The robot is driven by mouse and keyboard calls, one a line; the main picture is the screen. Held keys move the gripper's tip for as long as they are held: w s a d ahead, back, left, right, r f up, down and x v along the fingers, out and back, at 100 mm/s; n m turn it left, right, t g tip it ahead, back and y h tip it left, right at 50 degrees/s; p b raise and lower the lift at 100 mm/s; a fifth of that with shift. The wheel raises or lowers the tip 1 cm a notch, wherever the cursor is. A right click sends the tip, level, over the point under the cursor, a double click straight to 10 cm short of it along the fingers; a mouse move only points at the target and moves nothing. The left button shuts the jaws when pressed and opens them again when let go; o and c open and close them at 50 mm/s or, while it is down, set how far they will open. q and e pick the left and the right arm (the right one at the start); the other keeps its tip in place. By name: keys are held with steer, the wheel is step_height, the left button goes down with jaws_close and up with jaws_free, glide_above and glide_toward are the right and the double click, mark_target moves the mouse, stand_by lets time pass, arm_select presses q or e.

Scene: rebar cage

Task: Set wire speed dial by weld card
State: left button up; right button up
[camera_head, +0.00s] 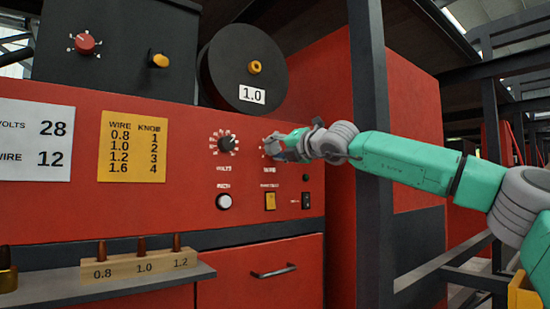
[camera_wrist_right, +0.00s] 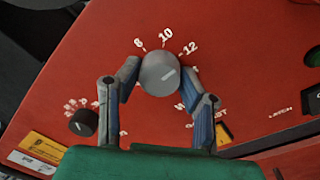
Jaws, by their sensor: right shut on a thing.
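The white weld card (camera_head: 37,140) on the red panel at left reads volts 28 and wire 12. My right gripper (camera_head: 272,148) is at the wire dial on the panel, its fingers hiding most of it in the head view. In the right wrist view the grey wire dial (camera_wrist_right: 160,73) sits between the two fingers of my right gripper (camera_wrist_right: 160,80), which is shut on it. The numbers 8, 10 and 12 show above the dial. Its white mark slants to the upper right; the exact setting is hard to tell. My left gripper is out of view.
The black volts dial (camera_head: 224,143) is left of my gripper; it also shows in the wrist view (camera_wrist_right: 84,122). A yellow wire-knob chart (camera_head: 131,145), a wire spool (camera_head: 243,75) marked 1.0, a white knob (camera_head: 224,202) and a tip block (camera_head: 140,266) are nearby.

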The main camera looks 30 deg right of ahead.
steer(key=shift+w+f+m+b, duration=0.15)
steer(key=shift+f+m+b, duration=0.15)
steer(key=shift+f+m, duration=0.15)
steer(key=shift+d+r, duration=0.1)
steer(key=o, duration=1.1)
steer(key=shift+o, duration=0.2)
steer(key=shift+w+d, duration=0.1)
steer(key=shift+d, duration=0.05)
steer(key=shift+s+r, duration=0.2)
steer(key=shift+s, duration=0.5)
steer(key=s+d, duration=0.1)
steer(key=s, duration=0.9)
steer(key=shift+s+d+f, duration=0.25)
steer(key=shift+s+f, duration=0.1)
steer(key=shift+f, duration=0.05)
